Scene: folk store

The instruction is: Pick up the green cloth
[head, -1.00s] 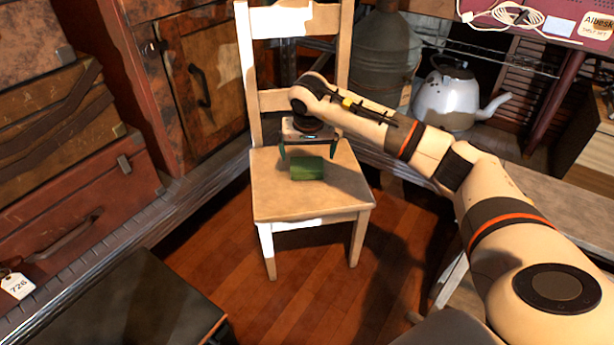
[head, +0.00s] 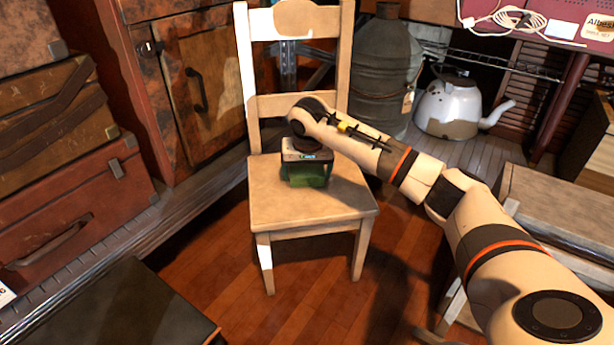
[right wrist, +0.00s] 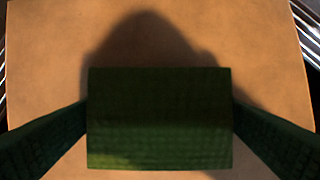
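The green cloth (head: 305,179) is a folded, box-like bundle on the seat of a pale wooden chair (head: 345,198). My right gripper (head: 306,175) is lowered from above around it, one finger on each side. In the right wrist view the cloth (right wrist: 160,118) fills the middle, between the dark green fingers. Both fingers meet the cloth's side edges in the picture; whether they press on it or a small gap is left is hidden. The cloth rests on the seat. My left gripper is not in view.
The chair's backrest (head: 296,104) rises behind the gripper. A metal can (head: 386,75) and a white kettle (head: 449,105) stand behind to the right. Suitcases (head: 80,210) are stacked at the left. Wooden floor (head: 225,255) is open around the chair legs.

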